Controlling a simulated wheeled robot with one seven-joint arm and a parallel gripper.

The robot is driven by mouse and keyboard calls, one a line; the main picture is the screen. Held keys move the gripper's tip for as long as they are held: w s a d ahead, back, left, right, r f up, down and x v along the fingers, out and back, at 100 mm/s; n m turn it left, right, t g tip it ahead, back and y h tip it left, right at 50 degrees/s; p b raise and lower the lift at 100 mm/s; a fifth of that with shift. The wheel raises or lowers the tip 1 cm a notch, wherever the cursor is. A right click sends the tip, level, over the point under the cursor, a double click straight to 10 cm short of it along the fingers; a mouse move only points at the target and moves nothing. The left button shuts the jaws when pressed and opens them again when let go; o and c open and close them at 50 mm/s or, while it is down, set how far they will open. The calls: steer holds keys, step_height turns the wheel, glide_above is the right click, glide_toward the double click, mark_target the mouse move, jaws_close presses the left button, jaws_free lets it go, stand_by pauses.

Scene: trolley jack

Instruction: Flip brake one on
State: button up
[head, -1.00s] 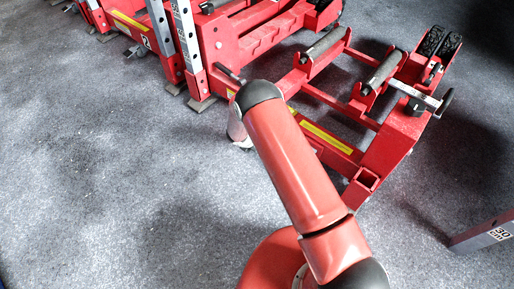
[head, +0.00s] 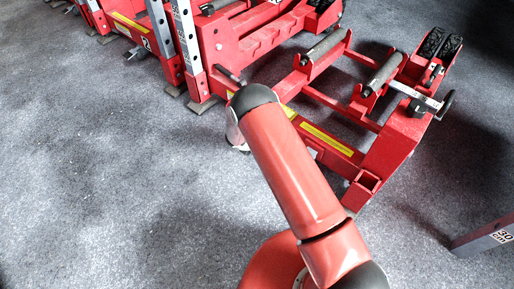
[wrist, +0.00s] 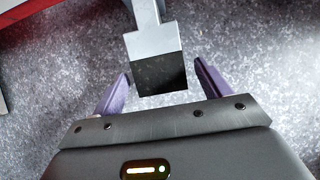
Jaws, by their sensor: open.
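A grey lever (wrist: 146,42) with a flat black pad (wrist: 160,73) at its end shows in the wrist view; it looks like a brake pedal, though no number is readable on it. My gripper (wrist: 162,68) is open, with one purple finger on each side of the black pad. Gaps show between the pad and both fingers; depth is hard to judge. In the head view the red trolley jack (head: 330,143) stands on the floor behind my arm. My arm hides the gripper and the lever there.
Other red jack frames with upright grey posts (head: 184,38) stand at the upper left. The jack's rollers (head: 384,72) and black wheels (head: 440,43) are on the right. A post marked 30 cm (head: 487,238) is at the right edge. The grey floor at left is clear.

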steer(key=p+v, duration=0.1)
steer(key=v, duration=0.6)
steer(key=shift+s+r, duration=0.2)
steer(key=shift+r, duration=0.1)
steer(key=shift+a, duration=0.1)
steer(key=s+d+r+m+p, duration=0.2)
steer(key=d+r+m, duration=0.3)
steer(key=r, duration=0.7)
steer(key=s+d+r+m+p, duration=0.2)
steer(key=d+r+m, duration=0.25)
steer(key=r, duration=0.75)
steer(key=s+d+r+m+p, duration=0.1)
steer(key=d+r+m, duration=0.45)
steer(key=r, duration=0.65)
steer(key=s+d+r+m+y+p, duration=0.1)
steer(key=s+d+r+m, duration=0.2)
steer(key=s+r, duration=0.3)
steer(key=s+d+r+m+y+p, duration=0.1)
steer(key=s+d+r+m+p, duration=0.15)
steer(key=s+r, duration=0.35)
steer(key=s+r+m+y+p, duration=0.1)
steer(key=s+r+m, duration=0.1)
steer(key=s+m, duration=0.2)
steer(key=s+d+r+m+p, duration=0.1)
steer(key=s+m, duration=0.3)
steer(key=s, duration=0.6)
steer(key=shift+r+t+y, duration=0.4)
steer(key=shift+r, duration=0.5)
